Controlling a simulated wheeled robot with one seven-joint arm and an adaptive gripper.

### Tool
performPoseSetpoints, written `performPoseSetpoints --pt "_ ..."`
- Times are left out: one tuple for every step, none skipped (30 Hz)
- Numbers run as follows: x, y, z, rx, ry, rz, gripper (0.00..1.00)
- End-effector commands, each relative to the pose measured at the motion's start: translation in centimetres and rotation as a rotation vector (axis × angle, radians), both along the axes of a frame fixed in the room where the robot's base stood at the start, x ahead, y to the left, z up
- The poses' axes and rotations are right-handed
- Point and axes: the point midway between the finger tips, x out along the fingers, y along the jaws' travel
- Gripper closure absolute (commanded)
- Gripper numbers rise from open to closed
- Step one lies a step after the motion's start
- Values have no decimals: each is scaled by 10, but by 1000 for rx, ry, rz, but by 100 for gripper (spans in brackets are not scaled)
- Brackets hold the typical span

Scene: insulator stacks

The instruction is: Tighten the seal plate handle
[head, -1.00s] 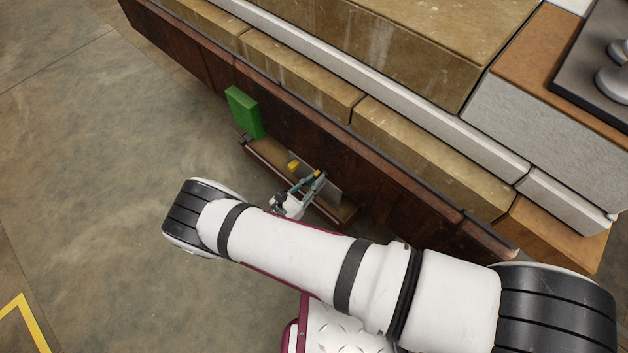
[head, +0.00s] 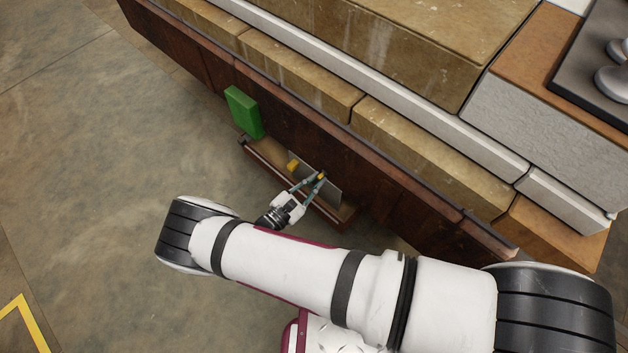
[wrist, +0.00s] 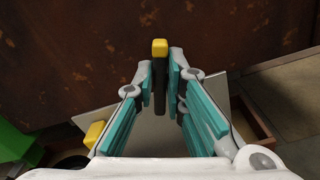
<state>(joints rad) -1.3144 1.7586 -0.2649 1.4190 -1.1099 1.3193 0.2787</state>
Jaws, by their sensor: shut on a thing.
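The seal plate (head: 333,194) is a thin grey panel at the low recess in the brown metal side. It has two yellow-tipped handles. My gripper (head: 318,180) is at the right-hand handle (head: 322,175). In the wrist view, my gripper (wrist: 160,88) has its teal-padded fingers on either side of this dark handle with its yellow end (wrist: 160,48), shut on it near the fingertips. The left-hand handle (head: 293,165) stands free; its yellow end (wrist: 95,133) shows at lower left in the wrist view. The handle's base is hidden.
A green block (head: 243,112) stands at the left end of the recess. A brown ledge (head: 270,168) runs along the recess front. The rusty brown wall (wrist: 70,50) rises close behind the handle. Open concrete floor (head: 90,150) lies to the left.

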Motion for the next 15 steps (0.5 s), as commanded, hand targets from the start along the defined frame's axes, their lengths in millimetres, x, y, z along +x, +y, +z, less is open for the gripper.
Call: performPoseSetpoints --pt "0 0 -1 35 -26 3 100" --pt "-1 0 -1 57 -43 3 100" --pt "-1 0 -1 88 -68 2 100" --pt "-1 0 -1 110 -85 2 100" --pt "-1 0 -1 133 -102 3 100" --pt "-1 0 -1 163 -126 3 100" --pt "-1 -1 -1 186 -144 3 100" --pt "-1 -1 -1 209 -161 2 100" --pt "-2 -1 -2 239 -185 2 100" --pt "-2 -1 -2 261 -202 3 100" --pt "-2 -1 -2 283 -219 3 100" --pt "-2 -1 -2 314 -243 2 100" --pt "-2 -2 -2 336 -260 2 100" --pt "-2 -2 -2 358 -277 2 100" --pt "-2 -2 -3 388 -301 3 100"
